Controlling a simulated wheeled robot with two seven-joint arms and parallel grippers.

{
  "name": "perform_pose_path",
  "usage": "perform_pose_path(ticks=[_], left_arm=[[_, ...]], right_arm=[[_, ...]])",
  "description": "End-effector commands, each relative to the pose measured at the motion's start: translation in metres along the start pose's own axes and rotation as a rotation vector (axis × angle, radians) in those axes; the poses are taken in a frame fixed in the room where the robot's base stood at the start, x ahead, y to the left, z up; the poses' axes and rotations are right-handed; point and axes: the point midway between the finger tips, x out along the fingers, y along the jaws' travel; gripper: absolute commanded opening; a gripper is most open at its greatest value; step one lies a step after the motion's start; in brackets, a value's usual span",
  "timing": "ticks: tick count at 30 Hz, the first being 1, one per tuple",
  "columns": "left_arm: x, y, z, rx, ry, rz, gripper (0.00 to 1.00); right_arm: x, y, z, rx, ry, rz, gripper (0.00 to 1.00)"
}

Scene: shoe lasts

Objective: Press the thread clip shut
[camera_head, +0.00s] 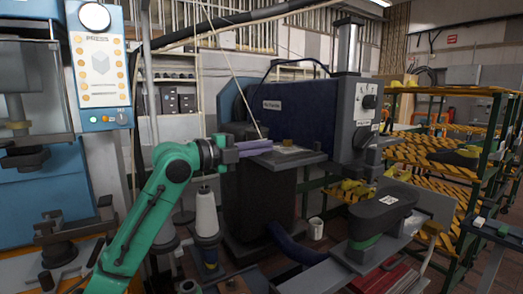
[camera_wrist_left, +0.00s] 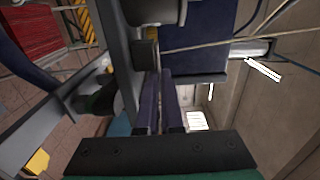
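My left gripper (camera_head: 268,146) reaches in from the left over the front edge of the sewing machine's grey work plate (camera_head: 306,158). Its two purple fingers lie close together, with only a narrow dark line between them and nothing visibly held. A small brown-gold block (camera_head: 287,143), possibly the thread clip, sits on the plate just beyond the fingertips. In the left wrist view, the block (camera_wrist_left: 145,53) is just ahead and left of the fingertips (camera_wrist_left: 160,72). I cannot tell whether it is open or shut. A pale thread (camera_head: 240,85) slants down towards the plate. My right gripper is not in view.
A dark blue machine (camera_head: 295,108) with a grey head (camera_head: 358,115) stands behind the plate. A blue press (camera_head: 98,60) is at left, and yellow-slatted racks (camera_head: 440,150) at right.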

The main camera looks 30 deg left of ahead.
Motion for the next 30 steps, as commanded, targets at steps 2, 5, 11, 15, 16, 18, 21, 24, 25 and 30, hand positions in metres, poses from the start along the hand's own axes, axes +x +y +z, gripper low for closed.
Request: perform_pose_path(ticks=[2,5,11,15,16,18,21,24,25,30], left_arm=[[0.0003,0.0016,-0.0003,0.013,0.001,0.001,0.00],[0.0003,0.0016,-0.0003,0.023,0.001,0.001,0.00],[0.0004,0.0016,-0.0004,0.028,0.002,0.002,0.00],[0.0004,0.0017,-0.0004,0.027,0.002,0.002,0.00],[0.0004,0.0018,-0.0004,0.027,0.002,0.002,0.00],[0.0004,0.0018,-0.0004,0.027,0.002,0.002,0.30],[0.0003,0.0017,-0.0004,0.026,0.001,0.002,0.33],[0.0003,0.0017,-0.0003,0.026,0.001,0.002,0.33],[0.0003,0.0017,-0.0003,0.026,0.001,0.002,0.33],[-0.0075,0.0041,0.0008,0.026,-0.002,0.002,0.33]], right_arm=[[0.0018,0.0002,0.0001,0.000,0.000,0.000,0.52],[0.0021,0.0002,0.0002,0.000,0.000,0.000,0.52],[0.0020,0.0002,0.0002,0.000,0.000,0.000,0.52],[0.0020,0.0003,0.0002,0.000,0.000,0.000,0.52],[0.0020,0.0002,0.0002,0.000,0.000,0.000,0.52],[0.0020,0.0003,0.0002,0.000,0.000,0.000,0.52],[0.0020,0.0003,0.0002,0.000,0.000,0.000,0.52],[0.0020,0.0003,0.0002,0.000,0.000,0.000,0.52],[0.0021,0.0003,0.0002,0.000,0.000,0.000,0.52],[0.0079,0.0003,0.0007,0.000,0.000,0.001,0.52]])
